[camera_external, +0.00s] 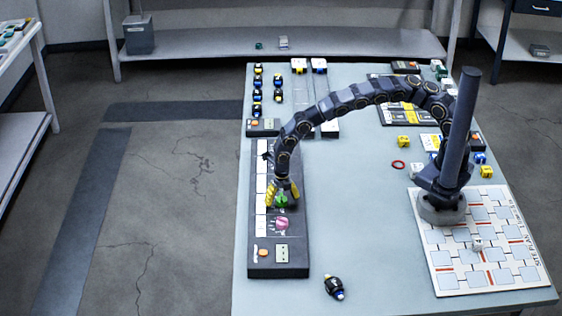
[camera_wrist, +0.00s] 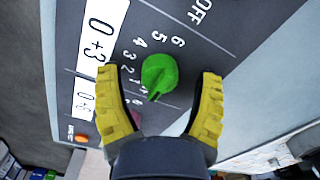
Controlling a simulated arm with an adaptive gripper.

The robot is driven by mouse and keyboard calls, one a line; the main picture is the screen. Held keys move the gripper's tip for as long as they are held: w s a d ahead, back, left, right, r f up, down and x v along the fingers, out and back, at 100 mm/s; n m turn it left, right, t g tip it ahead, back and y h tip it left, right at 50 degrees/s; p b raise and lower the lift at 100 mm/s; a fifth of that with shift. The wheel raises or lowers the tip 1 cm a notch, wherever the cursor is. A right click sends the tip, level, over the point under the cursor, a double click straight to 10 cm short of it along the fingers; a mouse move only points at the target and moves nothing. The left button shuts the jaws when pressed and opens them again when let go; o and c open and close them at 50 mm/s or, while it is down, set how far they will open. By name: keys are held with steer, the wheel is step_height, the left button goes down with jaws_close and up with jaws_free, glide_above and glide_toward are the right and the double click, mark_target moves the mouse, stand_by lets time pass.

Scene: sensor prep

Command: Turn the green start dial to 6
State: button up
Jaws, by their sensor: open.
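The green dial (camera_external: 281,200) is on the dark panel (camera_external: 262,225) at the left of the table. In the wrist view the green dial (camera_wrist: 159,74) shows whole, with numbers up to 6 around one side and OFF printed farther up. Its narrow end points down in that picture, away from the 6 (camera_wrist: 179,41); I cannot tell which mark it meets. My gripper (camera_external: 282,190) is over the dial. In the wrist view its yellow fingers (camera_wrist: 161,76) are open on either side of the dial, with visible gaps.
A pink dial (camera_external: 282,223) sits near the green one on the same panel, and an orange button (camera_external: 263,253) is at its near end. A black-and-yellow item (camera_external: 334,287) lies on the table in front. The table's middle (camera_external: 350,200) is clear.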

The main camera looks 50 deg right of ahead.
steer(key=c, duration=1.1)
steer(key=shift+c, duration=0.3)
